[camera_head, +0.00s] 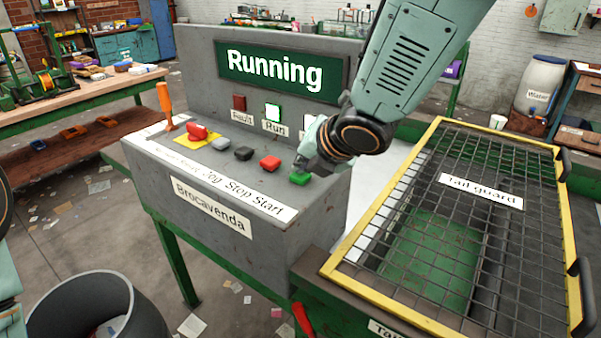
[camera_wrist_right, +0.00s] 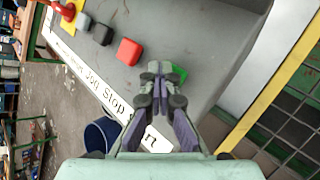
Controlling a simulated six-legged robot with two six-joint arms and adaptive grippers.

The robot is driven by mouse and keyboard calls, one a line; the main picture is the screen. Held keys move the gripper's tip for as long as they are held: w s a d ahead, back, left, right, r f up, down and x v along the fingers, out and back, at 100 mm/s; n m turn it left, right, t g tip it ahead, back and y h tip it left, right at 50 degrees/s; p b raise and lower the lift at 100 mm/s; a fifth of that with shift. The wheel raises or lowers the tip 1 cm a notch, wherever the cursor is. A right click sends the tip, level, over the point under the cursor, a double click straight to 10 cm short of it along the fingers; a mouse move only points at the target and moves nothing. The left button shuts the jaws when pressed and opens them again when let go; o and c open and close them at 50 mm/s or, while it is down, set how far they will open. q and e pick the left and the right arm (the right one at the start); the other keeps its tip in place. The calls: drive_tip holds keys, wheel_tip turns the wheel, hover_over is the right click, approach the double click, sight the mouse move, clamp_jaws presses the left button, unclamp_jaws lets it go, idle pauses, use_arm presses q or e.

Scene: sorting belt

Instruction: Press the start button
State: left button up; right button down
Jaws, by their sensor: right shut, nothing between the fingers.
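The green start button (camera_head: 299,178) sits at the right end of the button row on the grey control panel (camera_head: 262,218), above the word "Start". My right gripper (camera_head: 304,168) is shut and empty, with its tips at the button; I cannot tell for certain whether they touch it. In the right wrist view the closed fingertips (camera_wrist_right: 154,68) partly cover the green button (camera_wrist_right: 179,74). The display (camera_head: 282,72) reads "Running", and the lamp over "Run" (camera_head: 273,112) is lit white. My left gripper is not in view; only part of that arm shows at the left edge.
A red button (camera_head: 270,162), a black button (camera_head: 243,153) and a grey button (camera_head: 221,144) stand left of the green one. Further left are a red mushroom button (camera_head: 197,131) and an orange lever (camera_head: 165,103). A yellow-framed tail guard (camera_head: 450,128) lies at the right.

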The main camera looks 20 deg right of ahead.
sight(303, 176)
idle(0.4)
drive_tip(key=shift+r+p, duration=0.85)
drive_tip(key=shift+r, duration=0.05)
drive_tip(key=shift+w, duration=0.1)
drive_tip(key=shift+r+p, duration=0.7)
wheel_tip(303, 176, up, 4)
drive_tip(key=p, duration=0.3)
drive_tip(key=shift+f, duration=0.2)
drive_tip(key=shift+f, duration=0.1)
